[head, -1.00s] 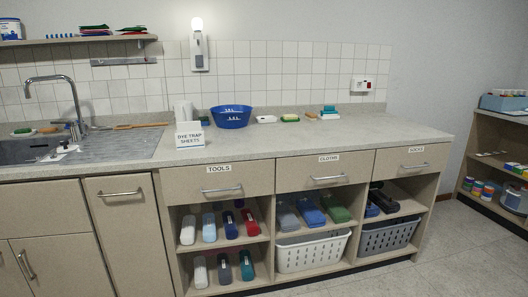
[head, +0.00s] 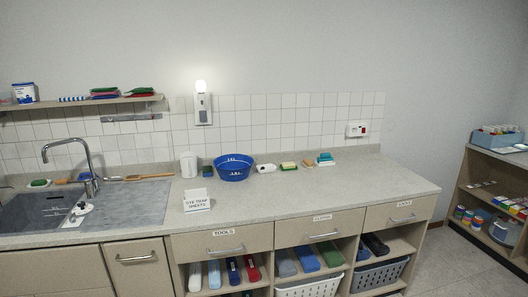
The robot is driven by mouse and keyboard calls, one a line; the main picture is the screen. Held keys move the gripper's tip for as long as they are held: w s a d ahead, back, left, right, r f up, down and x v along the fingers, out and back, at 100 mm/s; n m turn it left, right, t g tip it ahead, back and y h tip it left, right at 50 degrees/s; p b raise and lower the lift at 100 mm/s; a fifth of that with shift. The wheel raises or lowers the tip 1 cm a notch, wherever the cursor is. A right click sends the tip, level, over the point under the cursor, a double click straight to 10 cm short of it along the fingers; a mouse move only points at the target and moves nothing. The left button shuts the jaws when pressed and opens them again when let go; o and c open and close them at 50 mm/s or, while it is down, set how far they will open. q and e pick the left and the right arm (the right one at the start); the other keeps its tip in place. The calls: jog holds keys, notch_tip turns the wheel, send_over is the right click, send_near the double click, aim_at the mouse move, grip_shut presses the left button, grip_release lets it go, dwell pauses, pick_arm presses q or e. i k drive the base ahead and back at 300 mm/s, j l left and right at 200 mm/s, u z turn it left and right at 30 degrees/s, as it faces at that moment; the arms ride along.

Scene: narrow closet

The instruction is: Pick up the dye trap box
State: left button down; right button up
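The dye trap box (head: 197,201) is white with dark lettering that reads "DYE TRAP SHEETS". It stands on the worktop (head: 320,196) near the front edge, just right of the sink and above the drawer labelled TOOLS. Nothing touches it from the front. Neither of my grippers shows in the head view.
Behind the box stand a white container (head: 188,165) and a blue basin (head: 234,168). The sink (head: 38,210) and tap (head: 88,165) are to the left. Sponges (head: 288,165) lie at the back. The right worktop is clear. A shelf unit (head: 490,185) stands far right.

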aim_at(200, 205)
jog(key=u, duration=0.35)
jog(key=i+l+u, duration=0.15)
jog(key=u, duration=0.25)
jog(key=i+l+u, duration=0.2)
jog(key=u, duration=0.2)
jog(key=i+l+u, duration=0.15)
jog(key=l+u, duration=0.2)
jog(key=i+l+u, duration=0.15)
jog(key=l, duration=0.15)
jog(key=i+l+u, duration=0.1)
jog(key=l, duration=0.25)
jog(key=i+l+u, duration=0.15)
jog(key=l, duration=0.15)
jog(key=k, duration=0.05)
